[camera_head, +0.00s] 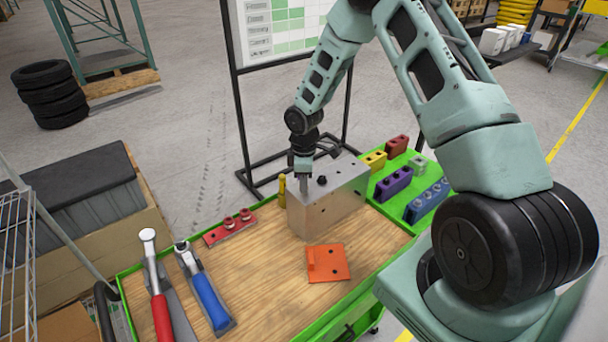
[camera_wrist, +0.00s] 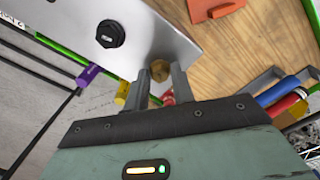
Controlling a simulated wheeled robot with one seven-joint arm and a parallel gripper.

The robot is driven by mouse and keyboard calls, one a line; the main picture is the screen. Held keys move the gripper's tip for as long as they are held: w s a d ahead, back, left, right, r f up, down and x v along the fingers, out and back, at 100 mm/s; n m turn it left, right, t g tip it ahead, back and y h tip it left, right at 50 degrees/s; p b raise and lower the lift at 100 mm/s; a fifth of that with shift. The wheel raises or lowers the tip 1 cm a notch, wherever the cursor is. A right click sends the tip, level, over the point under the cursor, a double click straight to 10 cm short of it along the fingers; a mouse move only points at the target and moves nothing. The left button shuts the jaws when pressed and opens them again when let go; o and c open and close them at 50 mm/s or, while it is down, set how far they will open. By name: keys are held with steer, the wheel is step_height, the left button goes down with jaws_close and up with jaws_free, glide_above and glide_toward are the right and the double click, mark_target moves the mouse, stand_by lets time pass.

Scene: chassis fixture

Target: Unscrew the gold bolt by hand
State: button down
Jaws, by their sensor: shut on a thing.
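The gold bolt (camera_wrist: 160,66) sits at the edge of the metal chassis block (camera_head: 330,205), whose top shows in the wrist view (camera_wrist: 150,25). My gripper (camera_wrist: 160,80) has one fingertip on each side of the bolt's round head and is shut on it. In the head view my gripper (camera_head: 303,177) points down at the block's left top corner, and its fingers hide the bolt. I cannot tell how far the bolt is threaded in. A black bolt (camera_wrist: 110,33) stands on the block's top, and it also shows in the head view (camera_head: 322,180).
An orange bracket (camera_head: 328,263) lies in front of the block on the wooden top (camera_head: 255,285). A yellow upright piece (camera_head: 282,190) and a red holder (camera_head: 231,228) are left of it. Red- and blue-handled tools (camera_head: 205,290) lie further left. Coloured blocks (camera_head: 394,184) stand at right.

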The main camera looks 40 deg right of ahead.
steer(key=shift+n, duration=1)
steer(key=c, duration=1.1)
jaws_free()
step_height(320, 180, up, 3)
steer(key=shift+f+p, duration=0.2)
steer(key=shift+p, duration=0.95)
steer(key=shift+f, duration=0.1)
